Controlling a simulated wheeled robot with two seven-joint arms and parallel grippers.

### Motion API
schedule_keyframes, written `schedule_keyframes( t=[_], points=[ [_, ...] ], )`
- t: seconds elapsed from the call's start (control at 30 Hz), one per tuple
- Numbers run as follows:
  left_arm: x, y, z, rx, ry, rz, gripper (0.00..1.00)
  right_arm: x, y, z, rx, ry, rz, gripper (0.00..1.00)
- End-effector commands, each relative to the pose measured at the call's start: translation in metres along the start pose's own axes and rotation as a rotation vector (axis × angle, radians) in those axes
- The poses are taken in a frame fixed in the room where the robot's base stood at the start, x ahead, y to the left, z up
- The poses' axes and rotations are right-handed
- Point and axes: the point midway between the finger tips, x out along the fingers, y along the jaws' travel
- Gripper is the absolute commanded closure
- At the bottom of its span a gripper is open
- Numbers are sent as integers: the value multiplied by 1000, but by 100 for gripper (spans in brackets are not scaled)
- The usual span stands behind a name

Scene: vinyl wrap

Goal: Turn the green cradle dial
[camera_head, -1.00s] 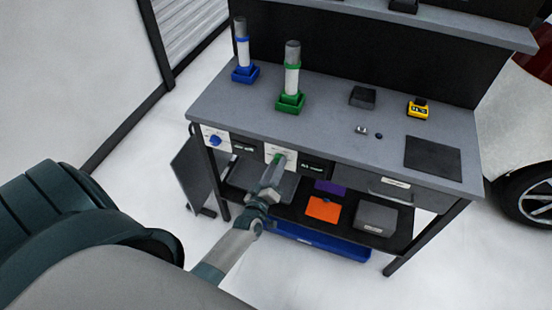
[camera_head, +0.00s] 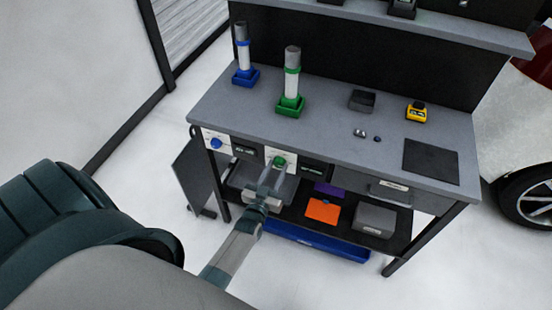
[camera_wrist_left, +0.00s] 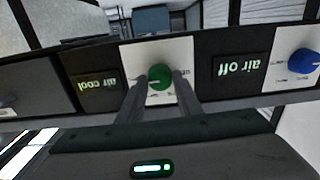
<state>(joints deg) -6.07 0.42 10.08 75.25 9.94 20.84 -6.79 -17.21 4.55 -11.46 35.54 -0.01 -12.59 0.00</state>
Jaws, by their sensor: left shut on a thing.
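The green dial (camera_head: 280,160) sits on a white plate on the bench's front panel, and it also shows in the left wrist view (camera_wrist_left: 161,77). My left gripper (camera_head: 270,176) reaches up to it from below. In the wrist view its two fingers (camera_wrist_left: 160,88) lie on either side of the dial, shut on it. A dark display (camera_wrist_left: 97,90) beside the dial reads "air cool", upside down in that view. The green cradle (camera_head: 290,106) stands on the bench top above the dial and holds an upright roll (camera_head: 292,75). My right gripper is not in view.
A blue dial (camera_head: 216,143) sits left of the green one, with its own display (camera_wrist_left: 243,68) reading "air off". A blue cradle (camera_head: 245,78) stands at the bench's back left. A lower shelf holds an orange item (camera_head: 323,211) and a grey box (camera_head: 375,219).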

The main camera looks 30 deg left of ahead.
Motion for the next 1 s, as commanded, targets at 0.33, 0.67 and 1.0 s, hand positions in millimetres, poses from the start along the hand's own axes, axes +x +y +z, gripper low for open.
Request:
schedule_keyframes(
  t=[0.33,0.67,1.0],
  points=[
    [0,0,0,36,0,0,91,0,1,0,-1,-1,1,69],
    [0,0,0,34,0,0,49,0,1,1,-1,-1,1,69],
    [-2,0,0,33,0,0,49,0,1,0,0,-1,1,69]
  ],
)
